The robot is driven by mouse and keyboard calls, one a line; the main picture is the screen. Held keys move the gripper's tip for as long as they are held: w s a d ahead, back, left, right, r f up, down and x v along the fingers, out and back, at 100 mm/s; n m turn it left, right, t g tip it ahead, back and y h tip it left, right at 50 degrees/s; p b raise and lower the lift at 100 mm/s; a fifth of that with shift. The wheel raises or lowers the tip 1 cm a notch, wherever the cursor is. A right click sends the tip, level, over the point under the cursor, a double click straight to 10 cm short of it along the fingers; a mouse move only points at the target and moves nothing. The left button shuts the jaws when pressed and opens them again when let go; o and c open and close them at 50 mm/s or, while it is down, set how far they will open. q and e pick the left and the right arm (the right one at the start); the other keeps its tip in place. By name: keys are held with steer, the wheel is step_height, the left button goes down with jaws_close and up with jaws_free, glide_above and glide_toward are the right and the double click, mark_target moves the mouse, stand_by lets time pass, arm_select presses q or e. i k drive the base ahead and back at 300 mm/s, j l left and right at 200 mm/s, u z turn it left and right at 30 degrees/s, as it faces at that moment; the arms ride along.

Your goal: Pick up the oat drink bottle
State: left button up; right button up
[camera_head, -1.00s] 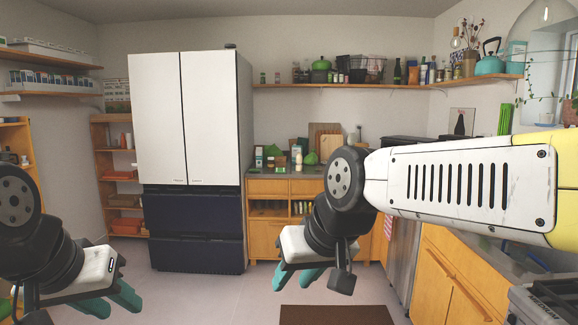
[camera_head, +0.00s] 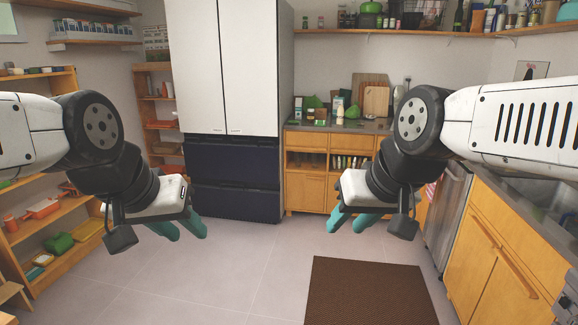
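A small pale bottle (camera_head: 340,110) stands on the far counter, in front of the cutting boards. It may be the oat drink bottle, but it is too small for its label to be read. My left gripper (camera_head: 181,229) hangs at left centre, in front of the dark fridge drawers, with its teal fingers apart and empty. My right gripper (camera_head: 352,221) hangs right of centre, also with its teal fingers apart and empty. Both are far from the counter and touch nothing.
A white and navy fridge (camera_head: 235,165) stands left of the wooden cabinets (camera_head: 306,190). A brown mat (camera_head: 368,290) lies on the clear floor. Shelves (camera_head: 45,225) line the left wall. A counter with a sink (camera_head: 545,195) runs along the right. Cutting boards (camera_head: 376,101) lean at the back.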

mark_target(341, 116)
steer(key=i+l+z, duration=0.3)
steer(key=i, duration=0.65)
steer(key=i+z, duration=0.25)
steer(key=i, duration=0.65)
steer(key=i+u, duration=0.1)
steer(key=i, duration=0.6)
steer(key=i+l+u, duration=0.1)
steer(key=i, duration=0.6)
steer(key=i+l, duration=0.2)
steer(key=i, duration=0.5)
steer(key=i+l+u, duration=0.2)
steer(key=i, duration=0.15)
steer(key=i+u, duration=0.2)
steer(key=i, duration=0.2)
